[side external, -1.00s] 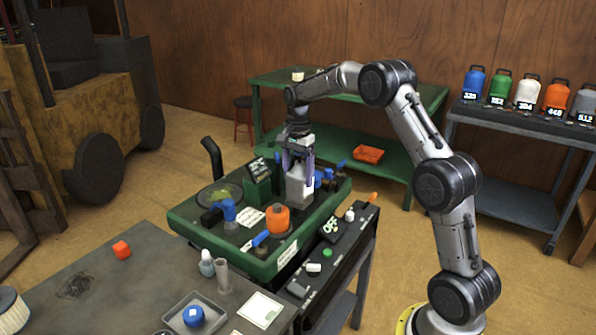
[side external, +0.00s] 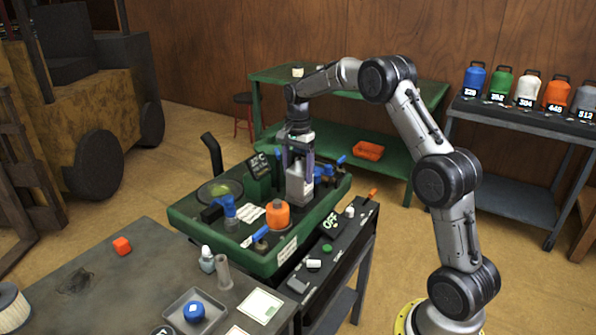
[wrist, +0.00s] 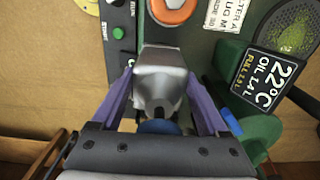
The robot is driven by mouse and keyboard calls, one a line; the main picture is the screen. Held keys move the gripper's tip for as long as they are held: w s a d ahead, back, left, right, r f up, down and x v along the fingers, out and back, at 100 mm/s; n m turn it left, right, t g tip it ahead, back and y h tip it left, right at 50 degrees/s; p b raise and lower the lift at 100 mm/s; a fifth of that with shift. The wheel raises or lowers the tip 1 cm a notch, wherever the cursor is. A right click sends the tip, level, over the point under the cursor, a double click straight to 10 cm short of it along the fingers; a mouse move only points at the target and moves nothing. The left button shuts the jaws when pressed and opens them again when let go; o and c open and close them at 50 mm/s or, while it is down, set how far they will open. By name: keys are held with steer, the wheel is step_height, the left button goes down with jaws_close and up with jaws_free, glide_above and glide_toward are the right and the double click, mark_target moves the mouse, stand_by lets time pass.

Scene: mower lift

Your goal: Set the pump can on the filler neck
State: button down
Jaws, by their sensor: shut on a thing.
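A silver-grey pump can (side external: 298,187) is upright over the green machine deck (side external: 181,212). My gripper (side external: 298,168) is shut on it from above; in the wrist view my gripper's purple fingers (wrist: 161,100) stand on either side of the can (wrist: 160,72). In the side view the can's base is at or just above the deck; I cannot tell whether it touches. I cannot make out the filler neck; it may be hidden by the can. A blue part (wrist: 159,127) shows just below the can in the wrist view.
On the deck, an orange cap (side external: 277,214) stands in front of the can, a display box (side external: 258,178) to its left, and blue-handled valves (side external: 324,172) close on its right. A black control panel (side external: 335,232) runs along the near right side. A grey bench (side external: 95,285) stands in front.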

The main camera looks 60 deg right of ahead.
mark_target(298, 151)
stand_by(0.4)
steer(key=shift+f, duration=0.8)
steer(key=shift+c, duration=0.6)
jaws_free()
steer(key=shift+o, duration=0.6)
steer(key=shift+f, duration=0.25)
steer(key=shift+r, duration=4.15)
